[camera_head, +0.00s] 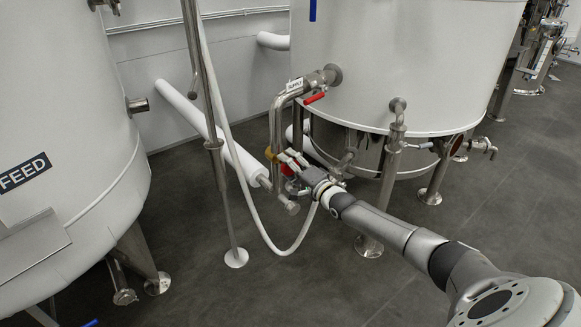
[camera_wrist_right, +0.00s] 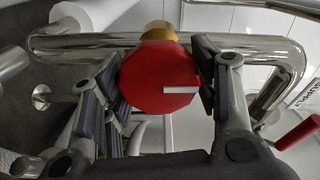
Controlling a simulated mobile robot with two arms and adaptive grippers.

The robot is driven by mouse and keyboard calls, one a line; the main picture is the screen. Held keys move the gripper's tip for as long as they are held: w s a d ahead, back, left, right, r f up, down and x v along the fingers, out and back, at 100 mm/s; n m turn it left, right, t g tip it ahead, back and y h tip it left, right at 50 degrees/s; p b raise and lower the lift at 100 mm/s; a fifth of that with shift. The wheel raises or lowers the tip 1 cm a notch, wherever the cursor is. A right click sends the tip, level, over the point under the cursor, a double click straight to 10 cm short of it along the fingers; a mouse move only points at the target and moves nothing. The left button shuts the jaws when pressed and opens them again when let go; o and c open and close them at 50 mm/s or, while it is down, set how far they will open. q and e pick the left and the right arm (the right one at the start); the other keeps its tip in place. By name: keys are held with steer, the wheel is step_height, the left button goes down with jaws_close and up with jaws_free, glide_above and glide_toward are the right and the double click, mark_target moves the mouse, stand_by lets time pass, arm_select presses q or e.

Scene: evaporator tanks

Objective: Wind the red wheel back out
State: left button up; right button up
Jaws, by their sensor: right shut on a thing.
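The red wheel (camera_wrist_right: 158,84) fills the middle of the right wrist view, with a pale grey mark on its face and a brass fitting (camera_wrist_right: 158,32) behind it on a steel pipe. My right gripper (camera_wrist_right: 162,90) is shut on the red wheel, with one finger on each side. In the head view the wheel (camera_head: 288,170) shows only as a small red patch, partly hidden by my right gripper (camera_head: 291,164). The arm reaches to it from the lower right. My left gripper is not in view.
The supply pipe (camera_head: 277,115) with a red lever (camera_head: 315,98) runs down from the large white tank (camera_head: 400,60). A pale hose (camera_head: 240,175) hangs close left of the gripper. A tank marked FEED (camera_head: 70,110) stands left. Dark floor lies open between.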

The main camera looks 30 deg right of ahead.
steer(key=shift+f, duration=0.15)
steer(key=o, duration=1)
steer(key=shift+s+d, duration=0.15)
steer(key=shift+s, duration=1.85)
steer(key=shift+s+d, duration=0.15)
steer(key=shift+s, duration=1.85)
steer(key=shift+s+d, duration=0.15)
steer(key=shift+s, duration=1.85)
